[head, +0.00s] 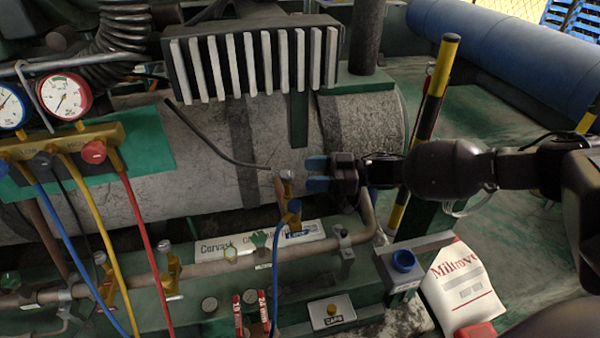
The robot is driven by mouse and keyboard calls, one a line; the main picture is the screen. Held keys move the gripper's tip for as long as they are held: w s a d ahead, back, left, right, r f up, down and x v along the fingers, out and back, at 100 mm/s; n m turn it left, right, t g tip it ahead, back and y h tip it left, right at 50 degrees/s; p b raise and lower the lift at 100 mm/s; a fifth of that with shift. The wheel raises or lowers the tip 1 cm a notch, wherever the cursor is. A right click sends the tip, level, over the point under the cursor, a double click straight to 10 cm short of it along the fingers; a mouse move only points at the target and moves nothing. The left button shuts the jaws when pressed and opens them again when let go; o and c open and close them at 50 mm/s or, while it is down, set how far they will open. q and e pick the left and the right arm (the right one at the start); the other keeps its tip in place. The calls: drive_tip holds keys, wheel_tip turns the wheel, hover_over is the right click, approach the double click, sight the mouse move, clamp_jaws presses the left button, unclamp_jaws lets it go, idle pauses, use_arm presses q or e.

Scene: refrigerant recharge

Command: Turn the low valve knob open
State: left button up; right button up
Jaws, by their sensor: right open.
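The gauge manifold (75,141) is a brass block at the left. A blue knob (3,168) sits at its left end, cut off by the picture edge; it looks like the low valve knob, and I cannot tell how far it is turned. A red knob (93,152) is on its right end. My right gripper (317,174) is open, blue fingertips pointing left, near a brass valve fitting (287,178), far right of the manifold. My left gripper is not in view.
Blue, yellow (92,215) and red (138,215) hoses hang from the manifold. A finned block (255,60) overhangs the large grey cylinder (205,150). A striped post (437,80) stands behind my right arm.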

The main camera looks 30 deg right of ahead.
drive_tip(key=v, duration=0.2)
drive_tip(key=shift+s+d, duration=0.2)
drive_tip(key=shift+d, duration=0.15)
idle(0.4)
